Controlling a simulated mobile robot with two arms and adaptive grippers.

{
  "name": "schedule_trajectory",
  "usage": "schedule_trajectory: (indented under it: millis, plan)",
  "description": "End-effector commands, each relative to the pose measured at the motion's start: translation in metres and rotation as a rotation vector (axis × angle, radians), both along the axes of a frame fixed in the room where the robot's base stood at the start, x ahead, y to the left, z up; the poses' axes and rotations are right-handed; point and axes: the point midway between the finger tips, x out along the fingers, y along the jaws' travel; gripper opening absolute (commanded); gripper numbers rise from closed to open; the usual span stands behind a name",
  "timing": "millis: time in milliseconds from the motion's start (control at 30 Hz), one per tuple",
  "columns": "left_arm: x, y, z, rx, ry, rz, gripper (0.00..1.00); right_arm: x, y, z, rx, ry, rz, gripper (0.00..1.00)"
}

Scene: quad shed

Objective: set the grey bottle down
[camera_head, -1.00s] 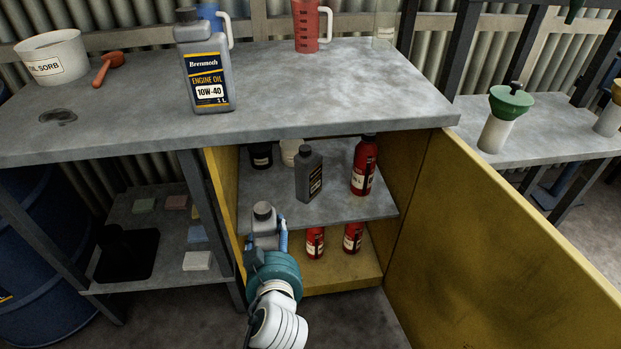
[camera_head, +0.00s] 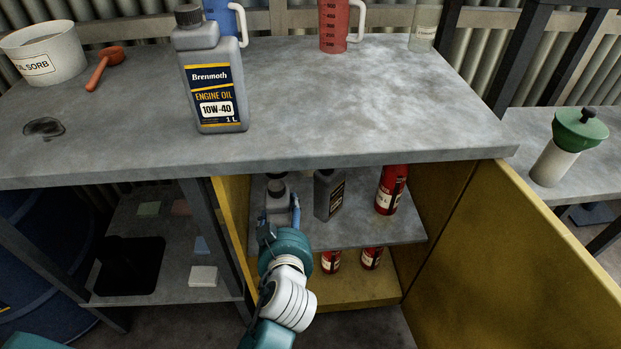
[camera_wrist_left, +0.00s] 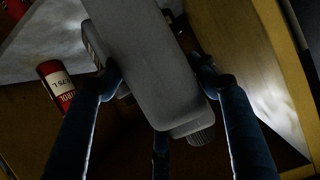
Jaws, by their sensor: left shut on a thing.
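My left gripper (camera_head: 281,212) is shut on a grey bottle (camera_head: 277,190) with a dark cap. The bottle is roughly upright at the open front of the yellow cabinet, near the left end of its upper shelf (camera_head: 345,238). In the left wrist view the grey bottle (camera_wrist_left: 150,70) fills the middle, between the blue fingers of the gripper (camera_wrist_left: 158,82). My gripper hides its lower part in the head view, so I cannot tell whether it touches the shelf. My right gripper is not in view.
A dark grey bottle (camera_head: 328,196) and a red bottle (camera_head: 391,190) stand to the right on the shelf. Red bottles (camera_head: 371,258) stand below. The yellow door (camera_head: 520,250) is open at right. The benchtop (camera_head: 340,120) overhangs the shelf and carries an engine oil bottle (camera_head: 212,85).

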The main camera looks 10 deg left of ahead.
Motion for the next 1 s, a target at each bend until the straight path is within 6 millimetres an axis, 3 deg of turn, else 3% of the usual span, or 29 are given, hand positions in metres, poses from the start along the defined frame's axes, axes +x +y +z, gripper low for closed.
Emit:
schedule_trajectory:
  millis: [100, 600, 1000]
  plan:
    - [0.025, 0.007, 0.008, 0.004, -0.014, 0.000, 0.03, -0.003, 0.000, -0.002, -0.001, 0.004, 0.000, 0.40]
    - [0.134, 0.039, 0.006, 0.004, -0.012, 0.000, 0.03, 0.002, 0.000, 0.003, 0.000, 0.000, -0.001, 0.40]
    - [0.182, 0.053, 0.000, 0.002, -0.008, 0.000, 0.03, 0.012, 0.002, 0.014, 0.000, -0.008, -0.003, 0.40]
